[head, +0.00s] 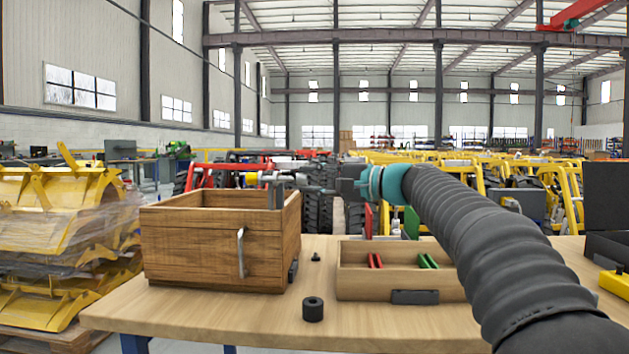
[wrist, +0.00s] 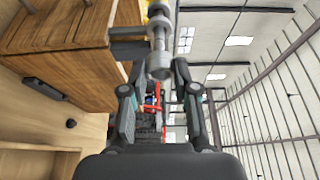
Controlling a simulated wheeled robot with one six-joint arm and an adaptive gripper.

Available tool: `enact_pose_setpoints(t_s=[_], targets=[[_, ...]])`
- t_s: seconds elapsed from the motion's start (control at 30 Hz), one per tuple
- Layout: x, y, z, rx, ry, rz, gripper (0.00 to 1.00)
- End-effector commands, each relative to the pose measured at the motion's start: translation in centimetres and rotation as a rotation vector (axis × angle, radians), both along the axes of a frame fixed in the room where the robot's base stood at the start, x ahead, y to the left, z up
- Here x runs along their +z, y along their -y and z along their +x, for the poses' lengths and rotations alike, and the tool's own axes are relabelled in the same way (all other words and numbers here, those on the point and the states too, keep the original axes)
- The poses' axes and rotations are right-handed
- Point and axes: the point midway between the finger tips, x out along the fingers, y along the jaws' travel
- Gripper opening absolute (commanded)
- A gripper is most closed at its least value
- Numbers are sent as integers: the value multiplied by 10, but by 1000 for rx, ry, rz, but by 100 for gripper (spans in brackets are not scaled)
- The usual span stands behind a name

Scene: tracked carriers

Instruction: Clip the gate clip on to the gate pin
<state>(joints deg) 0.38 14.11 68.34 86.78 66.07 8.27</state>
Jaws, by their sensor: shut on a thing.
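My gripper (head: 300,182) reaches in from the right at rim height of a wooden box (head: 208,250). In the wrist view my gripper (wrist: 157,82) has its fingers on either side of a grey metal, spool-shaped piece (wrist: 158,66), which I take as the gate clip. A yellow part (head: 252,178) shows beyond it. Grey upright posts (head: 275,194) stand at the box's right side, and the held piece is level with their tops. I cannot tell whether it touches them. Which part is the gate pin is unclear.
A wooden tray (head: 349,285) holds red pieces (head: 375,261) and green pieces (head: 427,261). A black ring (head: 313,309) and a small black peg (head: 316,257) stand on the table (head: 260,321). A metal handle (head: 240,252) is on the box front. The front table area is mostly clear.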

Motion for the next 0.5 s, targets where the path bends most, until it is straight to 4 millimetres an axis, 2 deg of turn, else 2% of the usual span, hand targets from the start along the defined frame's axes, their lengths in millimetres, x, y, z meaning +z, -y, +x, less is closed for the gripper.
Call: enact_pose_setpoints(t_s=[0.5], targets=[[0,-12,0,1,0,0,0]])
